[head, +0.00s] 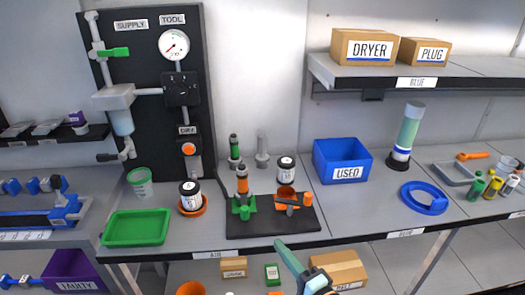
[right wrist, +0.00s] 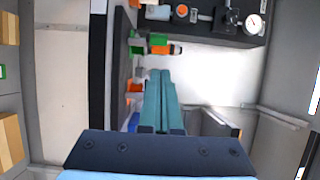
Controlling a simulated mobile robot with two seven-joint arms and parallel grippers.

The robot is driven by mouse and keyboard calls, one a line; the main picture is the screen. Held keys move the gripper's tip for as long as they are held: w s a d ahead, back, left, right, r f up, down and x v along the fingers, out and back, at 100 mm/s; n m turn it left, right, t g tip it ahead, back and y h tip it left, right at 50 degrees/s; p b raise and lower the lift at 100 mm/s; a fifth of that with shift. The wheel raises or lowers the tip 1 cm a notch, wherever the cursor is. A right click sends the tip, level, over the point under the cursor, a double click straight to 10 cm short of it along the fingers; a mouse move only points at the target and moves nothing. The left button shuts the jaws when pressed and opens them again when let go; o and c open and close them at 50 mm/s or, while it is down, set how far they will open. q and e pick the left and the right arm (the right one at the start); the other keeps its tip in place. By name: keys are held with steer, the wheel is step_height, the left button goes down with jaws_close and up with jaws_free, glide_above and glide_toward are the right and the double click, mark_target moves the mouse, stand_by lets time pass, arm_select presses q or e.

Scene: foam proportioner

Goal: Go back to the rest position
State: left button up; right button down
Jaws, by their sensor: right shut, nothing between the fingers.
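My right gripper (head: 280,245) comes up from the bottom middle of the head view, with long teal fingers. Its tips overlap the bench's front edge in the picture, below the black mat. In the right wrist view the two fingers (right wrist: 160,75) lie side by side, shut and empty. My left gripper is not in view.
A board with a gauge (head: 174,44) stands behind.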

steer(key=s+d+f+n+g+h, duration=0.2)
steer(key=s+d+f+n+g, duration=0.1)
steer(key=s+f+n, duration=0.4)
steer(key=s+d+f+n+g+h, duration=0.3)
steer(key=s+d+f+n, duration=0.3)
steer(key=s+f, duration=0.5)
step_height(320, 180, down, 3)
steer(key=shift+s+d+f+n+g+p, duration=0.15)
steer(key=shift+s+n+g+p, duration=0.25)
steer(key=shift+n, duration=0.6)
